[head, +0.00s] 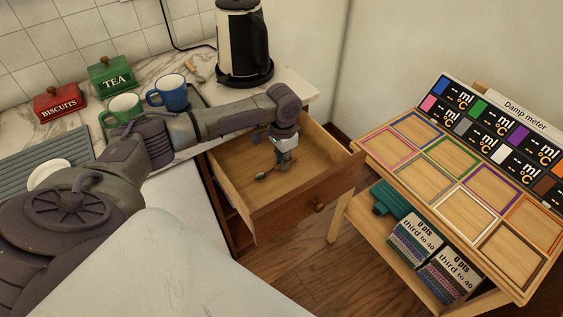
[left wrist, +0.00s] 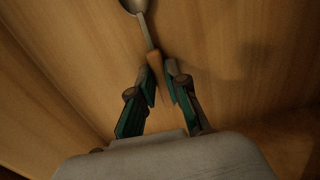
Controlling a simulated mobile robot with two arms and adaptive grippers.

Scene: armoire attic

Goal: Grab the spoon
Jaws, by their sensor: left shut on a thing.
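The spoon (head: 263,174) is inside the open wooden drawer (head: 232,168), its metal bowl showing in the head view. In the left wrist view the spoon (left wrist: 144,30) has a grey metal bowl and shaft and a wooden handle end. My left gripper (head: 284,160) reaches down into the drawer. In the left wrist view the gripper (left wrist: 159,82) is shut on the wooden handle, with one teal finger on each side. I cannot tell whether the spoon touches the drawer floor. My right gripper is not in view.
A black and white kettle (head: 240,45), a blue mug (head: 172,93), a green mug (head: 122,108) and red and green tins (head: 112,76) stand on the counter. A wooden stand with coloured frames (head: 455,178) is at the right. The drawer walls surround my gripper.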

